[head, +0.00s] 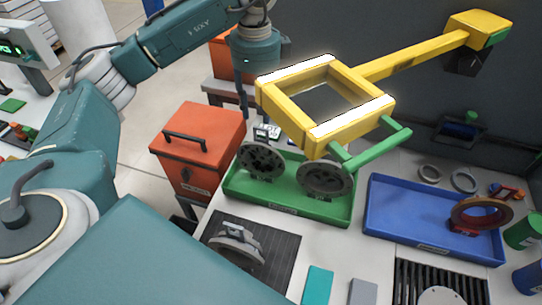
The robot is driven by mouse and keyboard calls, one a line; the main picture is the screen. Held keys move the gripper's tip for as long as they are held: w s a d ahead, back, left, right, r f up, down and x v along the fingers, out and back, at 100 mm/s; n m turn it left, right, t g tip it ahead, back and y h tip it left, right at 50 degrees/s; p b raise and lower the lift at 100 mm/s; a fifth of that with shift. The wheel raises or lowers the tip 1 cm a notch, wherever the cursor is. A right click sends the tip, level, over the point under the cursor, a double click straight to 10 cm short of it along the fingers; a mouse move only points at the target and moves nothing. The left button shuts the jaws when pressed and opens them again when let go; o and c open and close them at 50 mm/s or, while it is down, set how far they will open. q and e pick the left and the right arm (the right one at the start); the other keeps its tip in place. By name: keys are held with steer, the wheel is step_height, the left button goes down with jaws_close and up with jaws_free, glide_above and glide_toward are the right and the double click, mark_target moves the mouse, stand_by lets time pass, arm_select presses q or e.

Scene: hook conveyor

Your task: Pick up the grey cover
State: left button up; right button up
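Another grey rounded part (237,246) with pale blocks on top sits on a black ribbed mat. I cannot tell which piece is the task's grey cover. My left arm reaches in from the left, and its wrist points down above the tray's far side. My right gripper does not show.
The yellow frame (278,112) with a long arm hangs over the tray. An orange box (205,150) stands left. A blue tray (395,222) at right holds a copper-coloured ring (465,208). Grey rings (464,181) lie behind it. A dark wall closes the back.

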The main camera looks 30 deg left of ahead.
mark_target(261, 128)
arm_select(q)
steer(key=f+p, duration=0.1)
steer(key=f, duration=0.2)
steer(key=f+p, duration=0.2)
steer(key=f, duration=0.2)
steer(key=shift+d, duration=0.2)
steer(key=shift+f, duration=0.45)
steer(key=shift+w, duration=0.1)
steer(key=c, duration=0.8)
jaws_close()
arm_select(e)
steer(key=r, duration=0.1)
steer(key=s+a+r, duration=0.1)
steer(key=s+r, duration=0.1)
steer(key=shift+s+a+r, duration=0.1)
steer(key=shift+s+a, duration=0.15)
